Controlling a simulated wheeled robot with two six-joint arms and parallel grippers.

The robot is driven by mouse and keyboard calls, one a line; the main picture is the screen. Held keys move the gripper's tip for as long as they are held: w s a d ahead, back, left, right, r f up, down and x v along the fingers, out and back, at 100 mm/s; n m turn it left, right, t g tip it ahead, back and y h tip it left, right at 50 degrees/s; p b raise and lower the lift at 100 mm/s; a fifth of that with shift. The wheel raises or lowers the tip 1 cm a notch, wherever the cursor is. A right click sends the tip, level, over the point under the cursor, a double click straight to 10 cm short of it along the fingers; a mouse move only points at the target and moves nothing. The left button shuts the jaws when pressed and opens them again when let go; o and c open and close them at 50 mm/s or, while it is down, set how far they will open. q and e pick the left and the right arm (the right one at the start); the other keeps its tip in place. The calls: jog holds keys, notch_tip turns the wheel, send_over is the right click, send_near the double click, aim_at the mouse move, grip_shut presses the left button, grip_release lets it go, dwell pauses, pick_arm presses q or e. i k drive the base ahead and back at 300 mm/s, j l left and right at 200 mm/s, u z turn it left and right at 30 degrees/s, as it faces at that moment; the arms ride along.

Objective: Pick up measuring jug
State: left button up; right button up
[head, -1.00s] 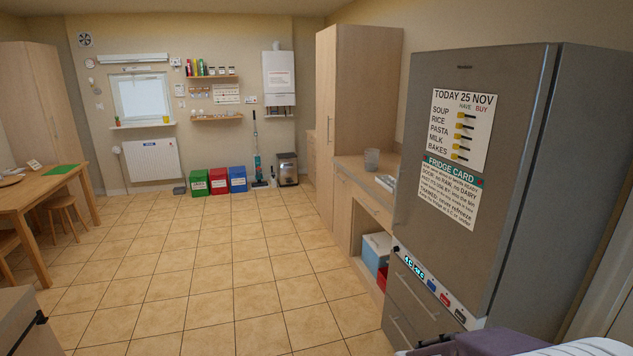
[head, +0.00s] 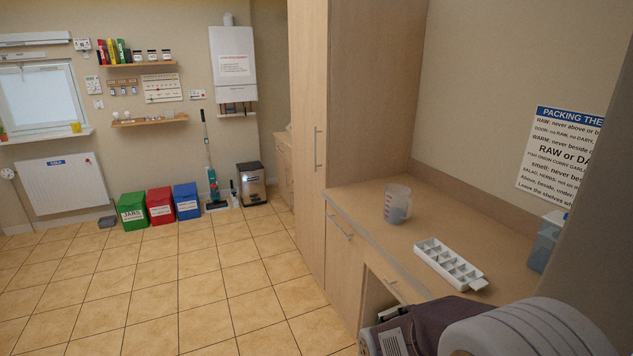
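The measuring jug (head: 397,204) is clear plastic and stands upright on the wooden counter (head: 352,207), near the tall cupboard. Its handle seems to face right, and something bluish shows in its lower part. Part of my own right arm fills the bottom right corner, well short of the jug. Neither of my grippers shows in the head view.
A white compartment tray (head: 449,264) lies on the counter in front of the jug. A bluish clear container (head: 547,241) stands at the right. The tall wooden cupboard (head: 308,150) rises left of the counter. The tiled floor (head: 190,290) is clear to the left.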

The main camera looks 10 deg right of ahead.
aim_at(397, 196)
jog(key=i, duration=2.6)
jog(key=z, duration=2.8)
